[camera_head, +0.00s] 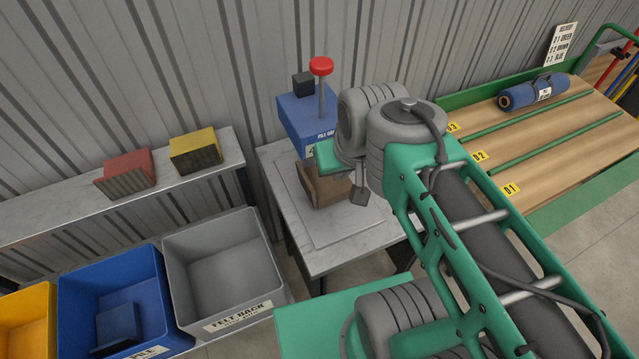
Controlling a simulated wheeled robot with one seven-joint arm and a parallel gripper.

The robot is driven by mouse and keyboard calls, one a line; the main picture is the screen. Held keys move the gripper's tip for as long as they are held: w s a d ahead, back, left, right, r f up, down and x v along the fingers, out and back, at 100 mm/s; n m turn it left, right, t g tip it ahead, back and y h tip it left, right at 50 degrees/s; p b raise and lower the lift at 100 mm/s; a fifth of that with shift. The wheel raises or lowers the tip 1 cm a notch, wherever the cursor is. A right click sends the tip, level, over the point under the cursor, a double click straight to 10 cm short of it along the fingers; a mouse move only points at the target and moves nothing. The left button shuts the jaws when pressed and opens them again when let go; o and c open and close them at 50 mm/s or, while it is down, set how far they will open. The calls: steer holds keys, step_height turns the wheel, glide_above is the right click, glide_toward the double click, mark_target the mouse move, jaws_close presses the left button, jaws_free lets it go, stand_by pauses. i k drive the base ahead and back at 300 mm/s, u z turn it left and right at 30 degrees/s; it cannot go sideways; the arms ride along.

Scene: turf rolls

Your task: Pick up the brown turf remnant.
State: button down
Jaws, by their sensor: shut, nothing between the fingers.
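The brown turf remnant (324,186) is a folded, blocky piece. It sits on the pale slab of the marble-look table, below and in front of the blue pile gauge (306,118) with its red knob. My green and grey arm reaches in from the lower right. My gripper (359,194) is mostly hidden by the grey wrist joints; a small dark grey tip shows at the remnant's right side. It is shut and empty. I cannot tell whether it touches the remnant. The wrist hides the remnant's upper right part.
A red remnant (126,174) and a yellow remnant (195,151) rest on the left shelf. Below stand a yellow bin (27,318), a blue bin (72,285) with a blue remnant (119,327), and a grey bin (223,262). A blue turf roll (533,93) lies on the cart (585,160).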

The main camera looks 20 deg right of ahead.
mark_target(322, 193)
steer(key=k, duration=1.2)
steer(key=u, duration=0.95)
steer(key=i, duration=0.95)
steer(key=u, duration=0.4)
